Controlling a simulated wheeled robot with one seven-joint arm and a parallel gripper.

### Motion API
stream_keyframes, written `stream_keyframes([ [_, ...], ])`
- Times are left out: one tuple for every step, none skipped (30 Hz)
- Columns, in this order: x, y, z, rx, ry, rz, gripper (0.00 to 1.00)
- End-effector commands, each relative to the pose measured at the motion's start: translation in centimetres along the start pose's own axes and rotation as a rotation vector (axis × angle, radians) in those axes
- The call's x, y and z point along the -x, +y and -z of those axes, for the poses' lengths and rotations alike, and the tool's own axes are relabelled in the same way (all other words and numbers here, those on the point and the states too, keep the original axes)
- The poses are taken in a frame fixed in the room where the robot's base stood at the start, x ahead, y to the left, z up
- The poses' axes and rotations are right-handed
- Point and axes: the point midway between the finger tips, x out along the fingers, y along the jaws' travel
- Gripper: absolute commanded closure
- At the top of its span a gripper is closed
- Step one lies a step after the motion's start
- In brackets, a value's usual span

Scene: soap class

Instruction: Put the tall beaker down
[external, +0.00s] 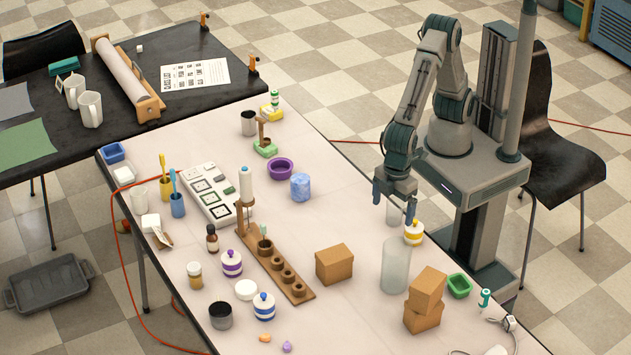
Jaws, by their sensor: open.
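The tall beaker (396,266) is a clear, frosted-looking cylinder. It stands upright on the pale table (345,215), toward the right side, between a brown box and a stack of two boxes. My gripper (394,208) points down, with its fingers spread and nothing held between them. In the picture it is just above and behind the beaker's rim, apart from it.
A brown box (334,264) is left of the beaker; two stacked boxes (424,303) are at its right front. A yellow-and-white jar (413,233) and a green bowl (459,286) are near the right edge. A wooden rack (275,264) lies farther left. The table between rack and brown box is fairly clear.

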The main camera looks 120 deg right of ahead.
Motion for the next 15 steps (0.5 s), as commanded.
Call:
stream_keyframes([
  [1.5, 2.2, -0.7, -0.019, 0.017, 0.003, 0.06],
  [2.2, 3.4, -1.3, -0.024, 0.025, 0.005, 0.06],
  [3.2, 5.0, -2.0, -0.034, 0.037, 0.007, 0.06],
  [3.8, 6.2, -2.7, -0.041, 0.045, 0.008, 0.06],
  [4.4, 7.3, -3.4, -0.047, 0.053, 0.009, 0.06],
  [5.1, 8.8, -4.4, -0.056, 0.063, 0.010, 0.06],
  [5.6, 9.9, -5.2, -0.064, 0.071, 0.010, 0.06],
  [6.1, 10.9, -6.0, -0.070, 0.079, 0.010, 0.06],
  [6.7, 12.2, -7.2, -0.079, 0.091, 0.011, 0.06],
  [7.0, 13.2, -8.1, -0.087, 0.099, 0.010, 0.06],
  [7.3, 14.1, -9.0, -0.093, 0.107, 0.010, 0.06],
  [7.7, 15.2, -10.3, -0.103, 0.117, 0.009, 0.06],
  [8.0, 16.1, -11.3, -0.110, 0.125, 0.008, 0.06],
  [8.2, 16.8, -12.3, -0.117, 0.133, 0.007, 0.06],
  [8.4, 17.8, -13.7, -0.127, 0.144, 0.005, 0.06],
])
